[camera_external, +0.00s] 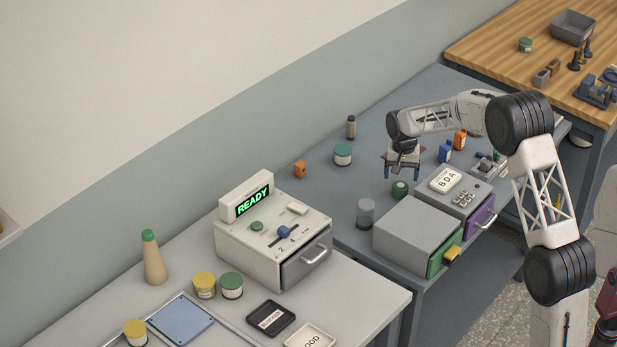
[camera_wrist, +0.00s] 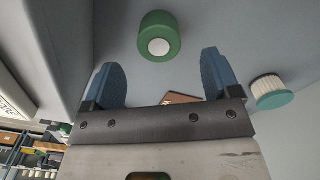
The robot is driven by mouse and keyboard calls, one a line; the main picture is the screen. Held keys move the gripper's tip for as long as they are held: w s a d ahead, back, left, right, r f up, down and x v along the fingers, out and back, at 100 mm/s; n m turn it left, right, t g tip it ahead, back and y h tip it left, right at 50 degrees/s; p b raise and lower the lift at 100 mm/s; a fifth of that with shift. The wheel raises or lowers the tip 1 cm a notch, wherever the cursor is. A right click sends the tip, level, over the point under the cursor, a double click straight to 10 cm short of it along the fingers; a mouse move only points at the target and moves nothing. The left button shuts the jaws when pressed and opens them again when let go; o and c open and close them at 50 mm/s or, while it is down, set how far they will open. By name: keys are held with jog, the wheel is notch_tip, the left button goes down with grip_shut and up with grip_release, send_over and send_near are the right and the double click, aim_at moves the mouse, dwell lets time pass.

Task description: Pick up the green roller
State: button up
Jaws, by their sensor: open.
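The green roller (camera_external: 400,188) is a short green cylinder on the grey table, close to the grey drawer boxes. In the wrist view the roller (camera_wrist: 160,36) shows a pale round centre on its face. It lies just beyond my fingertips, across the gap between them. My gripper (camera_external: 401,174) is above the roller, pointing down, in the external view. In the wrist view its two blue fingers (camera_wrist: 161,66) are spread wide with nothing between them.
A grey box (camera_external: 415,228) with a green drawer and a BDA-labelled unit (camera_external: 450,185) stand beside the roller. A grey-capped clear jar (camera_external: 365,212), a teal-lidded jar (camera_external: 342,157) and an orange block (camera_external: 299,169) are nearby.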

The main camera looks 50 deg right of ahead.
aim_at(401, 185)
jog(key=shift+f, duration=0.3)
jog(key=shift+f, duration=2.6)
jog(key=c, duration=1.1)
jog(key=shift+o, duration=0.2)
jog(key=shift+r, duration=0.15)
jog(key=shift+r, duration=4.85)
